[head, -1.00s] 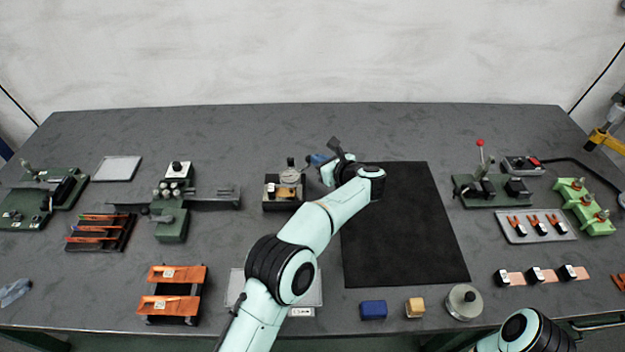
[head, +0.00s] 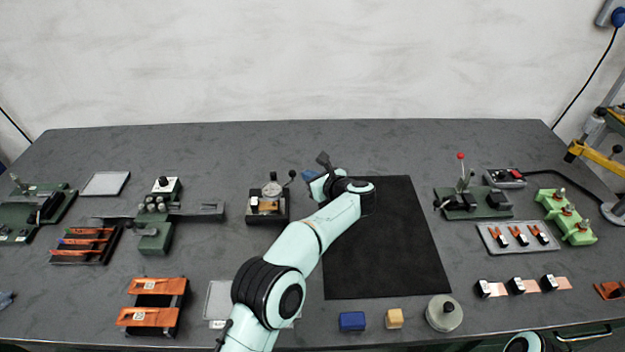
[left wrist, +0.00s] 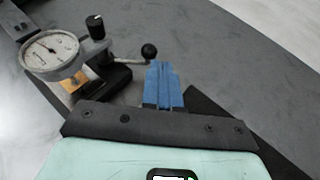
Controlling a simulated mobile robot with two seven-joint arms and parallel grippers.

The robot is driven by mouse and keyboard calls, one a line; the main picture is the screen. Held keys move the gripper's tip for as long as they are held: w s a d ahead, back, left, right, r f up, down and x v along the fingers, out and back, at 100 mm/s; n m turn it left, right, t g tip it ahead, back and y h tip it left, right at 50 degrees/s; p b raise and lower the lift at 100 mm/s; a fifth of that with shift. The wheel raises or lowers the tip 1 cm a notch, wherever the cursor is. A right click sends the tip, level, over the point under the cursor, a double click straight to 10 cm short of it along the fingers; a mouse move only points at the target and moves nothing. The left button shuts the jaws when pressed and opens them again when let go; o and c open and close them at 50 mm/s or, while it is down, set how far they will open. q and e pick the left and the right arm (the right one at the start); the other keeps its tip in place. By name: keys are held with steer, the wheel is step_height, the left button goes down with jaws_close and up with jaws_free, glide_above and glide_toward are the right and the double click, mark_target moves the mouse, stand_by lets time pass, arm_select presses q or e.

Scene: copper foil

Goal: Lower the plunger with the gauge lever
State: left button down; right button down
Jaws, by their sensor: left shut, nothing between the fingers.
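The gauge stand (head: 267,207) sits on the table left of the black mat, with a round dial on a dark base. Its lever knob (head: 292,173) is a black ball on the right side. In the left wrist view the white dial (left wrist: 50,52) is at upper left and the black lever knob (left wrist: 149,51) is just beyond the fingertips. My left gripper (head: 309,175) has blue fingers, shut and empty, right of the knob. The shut fingers (left wrist: 163,75) also show in the left wrist view, close to the knob; contact cannot be told. My right gripper is out of view.
The black mat (head: 400,250) lies under my left forearm, mostly bare. A green fixture with grey bars (head: 155,235) stands left of the gauge. A blue block (head: 352,321), a yellow block (head: 395,319) and a round metal weight (head: 444,313) stand at the front.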

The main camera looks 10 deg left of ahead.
arm_select(q)
steer(key=shift+s+d+r, duration=0.1)
steer(key=shift+d+r, duration=0.05)
steer(key=w+d+v, duration=0.1)
steer(key=v, duration=0.9)
steer(key=shift+w+b, duration=0.25)
steer(key=shift+b, duration=0.2)
steer(key=shift+d, duration=0.15)
